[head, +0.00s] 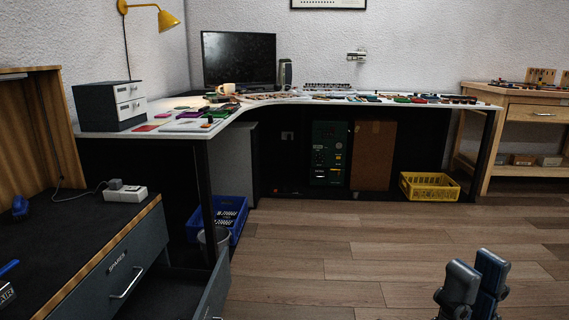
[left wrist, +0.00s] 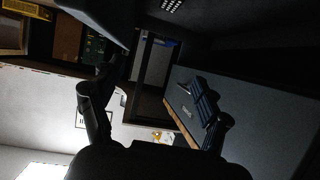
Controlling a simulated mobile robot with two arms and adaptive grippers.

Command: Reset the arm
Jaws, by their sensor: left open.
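My right gripper (head: 474,284) shows at the bottom right of the head view, above the wooden floor. Its two dark grey fingers stand close together, one partly in front of the other, so its opening is hard to judge. I see nothing in it. My left gripper (left wrist: 145,92) shows only in the left wrist view. Its two dark fingers are wide apart, with nothing held between them.
A grey drawer (head: 214,292) stands pulled out at the lower left. A long white-topped desk (head: 170,130) carries many small parts. A blue crate (head: 236,232) and a yellow crate (head: 430,187) stand on the floor. The middle floor (head: 330,245) is clear.

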